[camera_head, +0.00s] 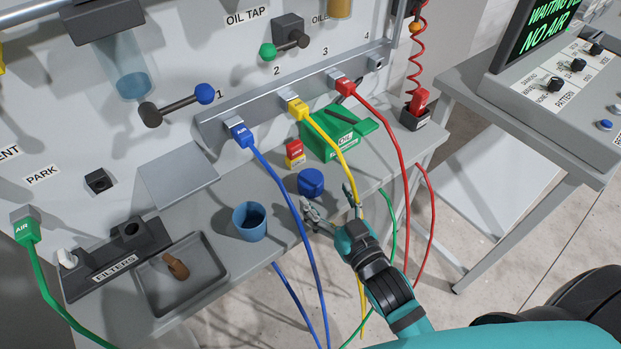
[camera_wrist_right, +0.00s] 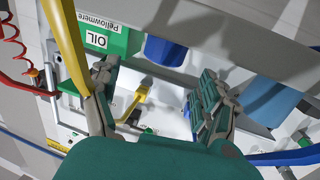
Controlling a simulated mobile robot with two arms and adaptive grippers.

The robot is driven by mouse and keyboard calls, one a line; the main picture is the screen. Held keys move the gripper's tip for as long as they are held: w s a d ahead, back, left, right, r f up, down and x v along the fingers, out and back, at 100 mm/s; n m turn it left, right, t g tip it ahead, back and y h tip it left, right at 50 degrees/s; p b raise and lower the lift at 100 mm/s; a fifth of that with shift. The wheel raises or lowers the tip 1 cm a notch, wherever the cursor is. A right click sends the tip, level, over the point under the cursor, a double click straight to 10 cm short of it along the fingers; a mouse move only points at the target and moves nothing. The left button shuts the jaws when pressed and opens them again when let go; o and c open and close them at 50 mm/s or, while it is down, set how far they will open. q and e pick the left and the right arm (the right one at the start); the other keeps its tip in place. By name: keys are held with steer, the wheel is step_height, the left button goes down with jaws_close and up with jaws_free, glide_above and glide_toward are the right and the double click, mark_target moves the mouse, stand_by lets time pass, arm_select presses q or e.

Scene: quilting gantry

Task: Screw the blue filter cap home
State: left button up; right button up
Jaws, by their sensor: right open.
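A squat blue cap (camera_head: 311,182) sits on the grey bench, left of the yellow hose. It also shows at the top of the right wrist view (camera_wrist_right: 165,50), beyond my fingertips. My right gripper (camera_head: 328,200) is open and empty over the bench's front part, just in front of the cap and apart from it. A blue cup (camera_head: 249,222) stands to its left and shows at the right of the wrist view (camera_wrist_right: 268,102). A clear blue filter bowl (camera_head: 133,82) hangs on the back panel. My left gripper is not in view.
The yellow hose (camera_head: 326,134) runs close beside my right gripper's far finger. A blue hose (camera_head: 282,188) hangs on its left, a red hose (camera_head: 391,133) on its right. A green oil box (camera_head: 335,139) stands behind.

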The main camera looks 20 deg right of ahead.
mark_target(317, 188)
steer(key=w, duration=0.2)
steer(key=w+a, duration=0.1)
steer(key=w, duration=0.4)
steer(key=shift+w+a+f+p, duration=0.2)
steer(key=shift+a+f+p, duration=0.1)
steer(key=shift+f, duration=0.1)
steer(key=c, duration=1.1)
steer(key=shift+c, duration=0.3)
